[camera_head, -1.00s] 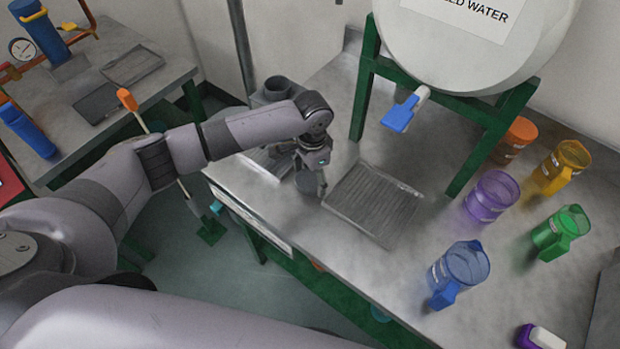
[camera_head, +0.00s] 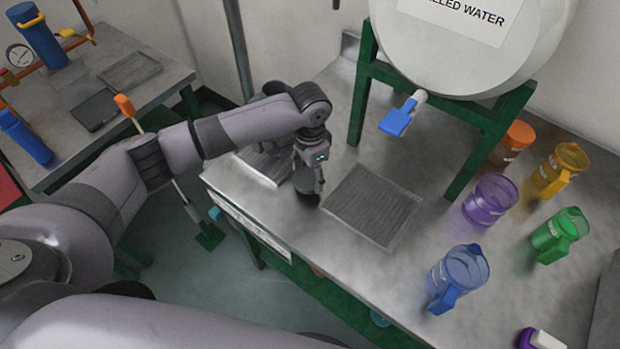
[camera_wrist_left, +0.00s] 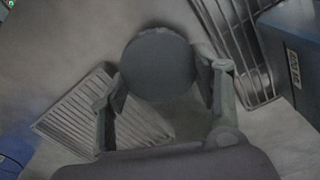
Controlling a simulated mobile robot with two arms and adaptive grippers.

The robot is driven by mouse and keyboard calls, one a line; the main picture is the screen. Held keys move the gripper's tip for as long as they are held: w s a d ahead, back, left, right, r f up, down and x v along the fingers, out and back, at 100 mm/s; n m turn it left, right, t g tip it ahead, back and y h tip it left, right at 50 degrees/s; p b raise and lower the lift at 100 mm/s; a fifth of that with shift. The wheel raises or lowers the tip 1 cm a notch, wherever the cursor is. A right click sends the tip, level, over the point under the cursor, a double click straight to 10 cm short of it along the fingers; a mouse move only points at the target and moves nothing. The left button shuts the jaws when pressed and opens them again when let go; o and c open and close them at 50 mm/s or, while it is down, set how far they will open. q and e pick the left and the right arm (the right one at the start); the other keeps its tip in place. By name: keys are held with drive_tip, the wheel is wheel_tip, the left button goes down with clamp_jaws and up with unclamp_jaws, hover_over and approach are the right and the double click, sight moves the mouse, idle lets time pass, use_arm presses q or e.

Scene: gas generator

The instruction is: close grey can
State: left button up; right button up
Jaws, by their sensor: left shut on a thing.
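My left gripper (camera_head: 308,185) is over the bench, between two grated trays. It is shut on a round dark grey lid-like disc (camera_head: 308,199). In the left wrist view the disc (camera_wrist_left: 158,65) shows face-on between the two fingers (camera_wrist_left: 165,92). The grey can is mostly hidden behind my left forearm in the head view; only a dark rounded part (camera_head: 274,84) shows above it. A blue-grey container with a white label (camera_wrist_left: 290,55) stands at the right of the wrist view; I cannot tell if it is the can. My right gripper is not in view.
A grated tray (camera_head: 372,204) lies right of the gripper, another (camera_head: 262,168) left of it. A white water tank (camera_head: 475,45) on a green stand (camera_head: 470,160) has a blue tap (camera_head: 398,120). Coloured jugs, including a blue one (camera_head: 458,275), stand at right.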

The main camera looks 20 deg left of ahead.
sight(310, 176)
use_arm(q)
wheel_tip(310, 176, up, 17)
drive_tip(key=b, duration=0.1)
idle(0.3)
drive_tip(key=s+a+f+n, duration=0.2)
drive_tip(key=s+f+n, duration=0.2)
drive_tip(key=s+f, duration=0.4)
drive_tip(key=s+a+f+n, duration=0.2)
drive_tip(key=s+f+n, duration=0.2)
drive_tip(key=s+f, duration=0.5)
drive_tip(key=shift+s+a+f, duration=0.15)
drive_tip(key=shift+s+f, duration=0.15)
drive_tip(key=shift+s, duration=0.45)
